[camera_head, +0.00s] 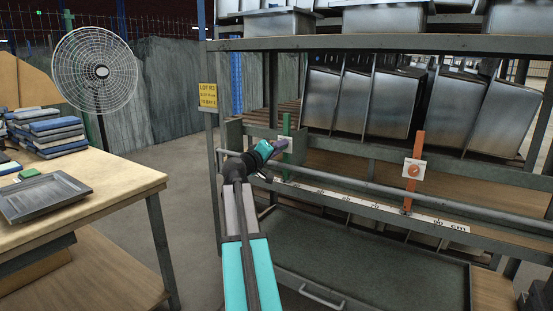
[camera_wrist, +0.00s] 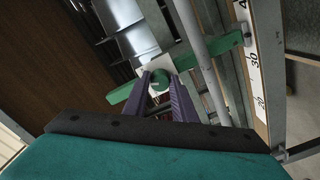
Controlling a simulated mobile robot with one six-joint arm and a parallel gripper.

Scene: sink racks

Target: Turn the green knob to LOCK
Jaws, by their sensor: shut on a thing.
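The green knob (camera_wrist: 159,79) sits on a white plate (camera_wrist: 153,66) fixed to a green bar (camera_wrist: 215,48), in the wrist view. The same green bar stands upright on the rack in the head view (camera_head: 286,125), where my gripper hides the knob. My gripper (camera_wrist: 162,88) has its two purple fingers on either side of the knob and is shut on it. In the head view, my gripper (camera_head: 281,145) reaches the rack's left part. The markings on the plate are too small to read.
An orange post (camera_head: 409,195) with a white plate and orange dial (camera_head: 414,170) stands to the right on the rack. A grey rail (camera_head: 370,187) and a ruler strip (camera_head: 440,221) run along the front. A wooden table (camera_head: 110,180) stands left. Metal sinks (camera_head: 385,100) fill the shelf above.

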